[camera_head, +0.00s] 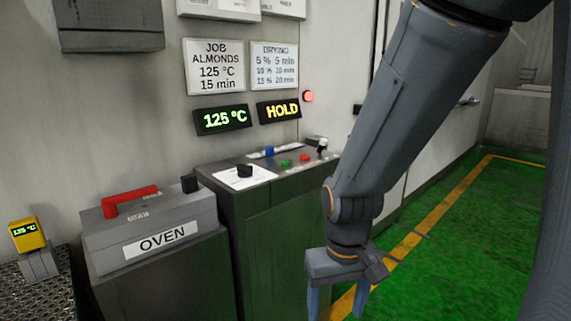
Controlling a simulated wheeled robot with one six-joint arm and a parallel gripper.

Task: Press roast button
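A control console (268,205) stands against the wall in the middle. Its sloped top carries a blue button (269,151), a green button (285,163) and a red button (304,158). Their labels are too small to read, so I cannot tell which is the roast button. A black knob (244,170) sits on a white plate at the console's left, and a dark-topped lever (322,146) stands at its right. My gripper (338,302) hangs pointing down in front and to the right of the console, apart from the buttons. Its fingers are spread and nothing shows between them.
An oven box (160,238) with a red handle (130,199) stands left of the console. A job sign (215,66) reads almonds, 125 °C, 15 min. Green floor (470,235) lies open at right.

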